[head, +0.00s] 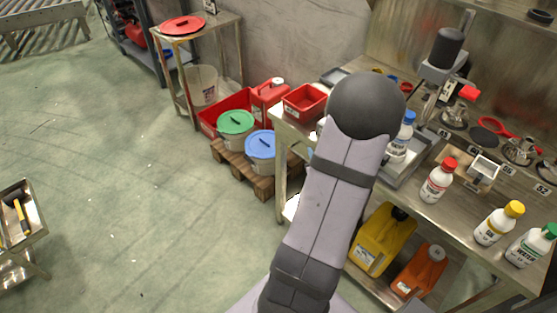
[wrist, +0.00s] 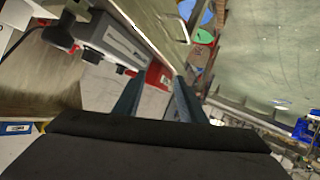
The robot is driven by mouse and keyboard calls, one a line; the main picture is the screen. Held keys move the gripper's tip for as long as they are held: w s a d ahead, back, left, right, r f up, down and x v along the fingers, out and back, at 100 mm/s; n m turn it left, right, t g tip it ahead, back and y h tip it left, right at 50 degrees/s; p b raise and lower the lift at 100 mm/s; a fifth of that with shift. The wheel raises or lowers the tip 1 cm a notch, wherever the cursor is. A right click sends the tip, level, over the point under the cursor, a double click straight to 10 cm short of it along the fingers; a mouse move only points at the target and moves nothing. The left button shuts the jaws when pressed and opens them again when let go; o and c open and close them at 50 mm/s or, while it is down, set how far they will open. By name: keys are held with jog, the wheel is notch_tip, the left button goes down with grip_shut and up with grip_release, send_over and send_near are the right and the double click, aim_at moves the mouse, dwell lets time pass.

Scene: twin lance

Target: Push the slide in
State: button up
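My gripper (wrist: 158,88) shows in the wrist view as two teal fingers standing apart with nothing between them. In the head view my arm hides it. I cannot tell for certain which part is the slide. A grey metal tray-like part (head: 408,160) sits on the bench in the head view, partly hidden behind my arm. In the wrist view a grey boxy device (wrist: 112,40) with a dark round knob (wrist: 58,37) lies at upper left, apart from the fingers.
The metal bench (head: 452,203) carries a red-capped bottle (head: 438,181), a yellow-capped bottle (head: 498,224) and a blue-capped bottle (head: 400,140). A red bin (head: 304,103) stands at its left end. A blue-lidded bucket (head: 261,146) is on a pallet. Floor at left is mostly clear.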

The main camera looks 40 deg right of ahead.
jog(key=w+a+f+n+g+y, duration=0.2)
jog(key=w+a+n+y, duration=0.1)
jog(key=w+a, duration=0.4)
jog(key=shift+w+a+f, duration=0.15)
jog(key=shift+a+f, duration=0.2)
jog(key=shift+a, duration=1.35)
jog(key=shift+d, duration=0.1)
